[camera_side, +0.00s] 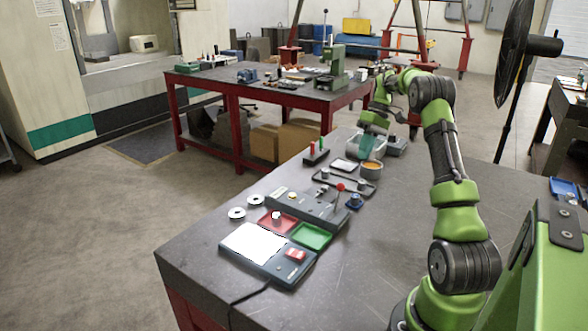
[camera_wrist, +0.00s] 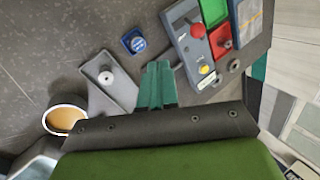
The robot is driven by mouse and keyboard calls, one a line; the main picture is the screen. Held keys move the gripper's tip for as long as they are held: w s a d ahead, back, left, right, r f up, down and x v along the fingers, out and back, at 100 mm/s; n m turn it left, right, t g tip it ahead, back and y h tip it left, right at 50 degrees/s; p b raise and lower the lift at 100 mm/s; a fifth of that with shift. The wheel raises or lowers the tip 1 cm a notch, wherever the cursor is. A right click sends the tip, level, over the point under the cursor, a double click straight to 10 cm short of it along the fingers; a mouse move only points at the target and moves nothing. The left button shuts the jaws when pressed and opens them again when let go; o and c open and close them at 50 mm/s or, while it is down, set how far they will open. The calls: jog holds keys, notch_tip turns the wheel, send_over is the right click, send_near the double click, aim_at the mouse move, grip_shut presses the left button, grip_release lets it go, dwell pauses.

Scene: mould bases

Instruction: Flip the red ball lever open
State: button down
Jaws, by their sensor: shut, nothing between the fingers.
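The red ball (camera_side: 340,186) tops a thin lever stem at the right end of a grey control box (camera_side: 305,205). In the wrist view the red ball (camera_wrist: 198,31) shows over the grey box (camera_wrist: 180,20), up and right of my fingers. My gripper (camera_side: 366,144) is beyond the ball, toward the far end of the table, apart from it. In the wrist view my gripper (camera_wrist: 158,82) has its teal fingers together and empty. The lever's pivot is too small to make out.
A grey tray with a knob (camera_wrist: 104,88), a blue block (camera_wrist: 134,41) and an orange-filled cup (camera_wrist: 66,117) lie near my gripper. A red tray (camera_side: 277,223), a green tray (camera_side: 312,236) and a white panel (camera_side: 252,244) lie nearer. The table's right side is mostly clear.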

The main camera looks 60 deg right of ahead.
aim_at(338, 199)
jog(key=x, duration=0.7)
jog(key=shift+a+f, duration=0.15)
jog(key=shift+f, duration=0.05)
jog(key=shift+w+a+r, duration=0.1)
jog(key=shift+a+r, duration=0.05)
jog(key=shift+a, duration=0.45)
jog(key=shift+w+a+r, duration=0.15)
jog(key=shift+a, duration=0.45)
jog(key=shift+w+a+r, duration=0.1)
jog(key=shift+a+r, duration=0.1)
jog(key=shift+a, duration=0.4)
jog(key=shift+r, duration=0.1)
